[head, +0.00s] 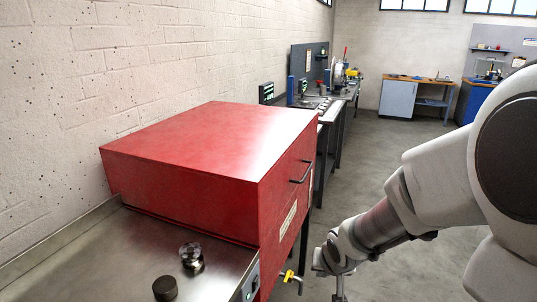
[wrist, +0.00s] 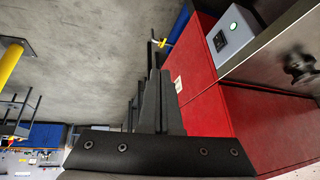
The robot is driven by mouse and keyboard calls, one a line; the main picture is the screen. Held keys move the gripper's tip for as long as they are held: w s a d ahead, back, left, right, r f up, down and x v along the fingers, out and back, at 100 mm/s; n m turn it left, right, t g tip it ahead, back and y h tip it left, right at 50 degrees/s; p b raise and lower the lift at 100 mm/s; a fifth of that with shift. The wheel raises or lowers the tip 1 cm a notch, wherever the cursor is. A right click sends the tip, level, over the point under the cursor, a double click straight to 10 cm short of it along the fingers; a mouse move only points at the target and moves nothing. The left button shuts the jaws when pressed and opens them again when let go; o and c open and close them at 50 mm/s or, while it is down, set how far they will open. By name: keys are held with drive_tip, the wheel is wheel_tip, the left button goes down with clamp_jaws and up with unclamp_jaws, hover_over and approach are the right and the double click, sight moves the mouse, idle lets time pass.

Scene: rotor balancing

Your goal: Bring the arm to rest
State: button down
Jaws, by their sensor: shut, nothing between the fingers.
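My arm comes in from the right in the head view and slopes down to the left, its wrist low beside the red cabinet. My gripper (wrist: 158,75) shows in the wrist view, its dark fingers together with nothing between them. It is in free air above the grey floor, apart from the red cabinet (head: 190,180). The cabinet also shows in the wrist view (wrist: 210,85), to the right of the fingers. In the head view the fingertips are cut off by the bottom edge.
A metal bench top (head: 110,260) with a knob (head: 191,256) and a dark round cap (head: 165,288) lies left of my arm. A yellow valve handle (head: 290,276) sticks out by the cabinet. A workbench (head: 335,112) stands further along the wall. The floor (head: 365,165) between is clear.

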drive_tip(key=s+d+r+n, duration=0.1)
drive_tip(key=s+r, duration=1.6)
drive_tip(key=s, duration=0.2)
drive_tip(key=shift+s+d+n+p, duration=0.15)
drive_tip(key=shift+s+n+p, duration=0.05)
drive_tip(key=shift+n+p, duration=0.2)
